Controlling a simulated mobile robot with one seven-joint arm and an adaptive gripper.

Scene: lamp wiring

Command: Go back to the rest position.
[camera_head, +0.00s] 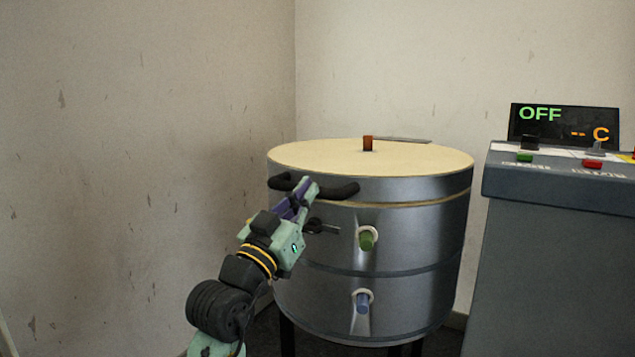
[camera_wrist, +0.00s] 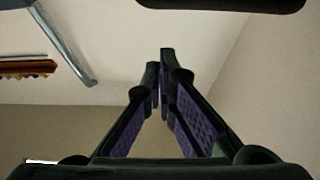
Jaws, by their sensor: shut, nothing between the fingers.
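My gripper (camera_head: 308,188) is in front of the upper left side of a round metal drum (camera_head: 415,240) in the head view. Its fingers overlap the middle of a black handle (camera_head: 340,192) on the drum's rim; I cannot tell whether they touch it. In the wrist view my gripper (camera_wrist: 160,62) has its purple-padded fingers closed together at the tips, with nothing between them.
The drum has a cream lid (camera_head: 370,158) with a brown block (camera_head: 368,143), a black latch (camera_head: 315,226), a green plug (camera_head: 367,240) and a blue plug (camera_head: 362,302). A grey console (camera_head: 560,260) stands right; its display (camera_head: 563,125) reads OFF. The left side is clear before the wall.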

